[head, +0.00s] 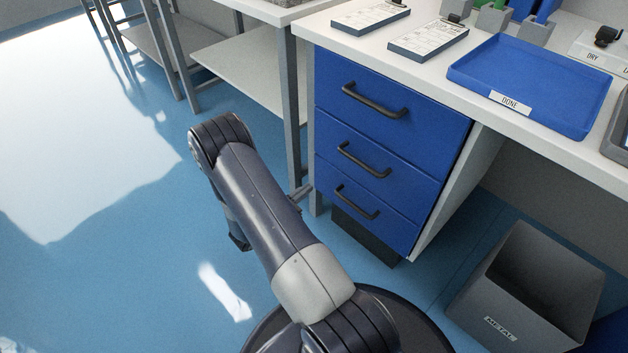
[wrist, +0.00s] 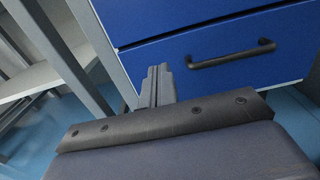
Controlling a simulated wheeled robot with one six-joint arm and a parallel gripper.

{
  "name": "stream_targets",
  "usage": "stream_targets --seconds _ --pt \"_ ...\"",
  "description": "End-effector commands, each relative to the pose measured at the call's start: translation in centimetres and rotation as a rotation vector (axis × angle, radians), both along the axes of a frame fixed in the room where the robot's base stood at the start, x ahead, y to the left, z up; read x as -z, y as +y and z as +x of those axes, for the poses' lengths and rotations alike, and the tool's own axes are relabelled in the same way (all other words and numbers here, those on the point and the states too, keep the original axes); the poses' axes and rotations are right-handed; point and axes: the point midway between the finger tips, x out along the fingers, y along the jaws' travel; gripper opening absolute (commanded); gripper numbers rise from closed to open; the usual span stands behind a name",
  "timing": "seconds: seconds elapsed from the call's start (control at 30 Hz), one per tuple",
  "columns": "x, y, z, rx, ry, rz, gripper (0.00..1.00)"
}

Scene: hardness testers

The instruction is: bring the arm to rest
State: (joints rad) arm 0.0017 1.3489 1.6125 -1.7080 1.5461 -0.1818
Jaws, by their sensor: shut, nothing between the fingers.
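My gripper (wrist: 158,84) shows in the wrist view with its two grey fingers together and nothing between them. It points toward the blue drawer front (wrist: 205,50), with the dark drawer handle (wrist: 232,54) to its right; I cannot tell the exact gap. In the head view my arm (head: 262,210) is bent over the floor to the left of the blue drawer unit (head: 385,130). Most of the gripper is hidden behind the arm there.
The worktop holds a blue tray labelled DONE (head: 535,78) and printed cards (head: 428,38). A grey bin labelled METAL (head: 497,305) stands on the floor at the lower right. A table with a lower shelf (head: 245,60) stands behind. The blue floor on the left (head: 110,270) is clear.

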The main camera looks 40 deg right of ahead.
Motion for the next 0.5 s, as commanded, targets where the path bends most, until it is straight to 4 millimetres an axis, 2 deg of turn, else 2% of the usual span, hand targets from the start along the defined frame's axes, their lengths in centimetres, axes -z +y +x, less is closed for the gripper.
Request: stream_targets --seconds 0.03,0.2,0.5 --pt "-0.2 1.0 0.0 -0.005 0.002 0.000 0.00" --pt "-0.1 3.2 -0.4 -0.003 0.002 0.000 0.00" --pt "0.1 4.2 -0.6 0.000 0.002 0.000 0.00"
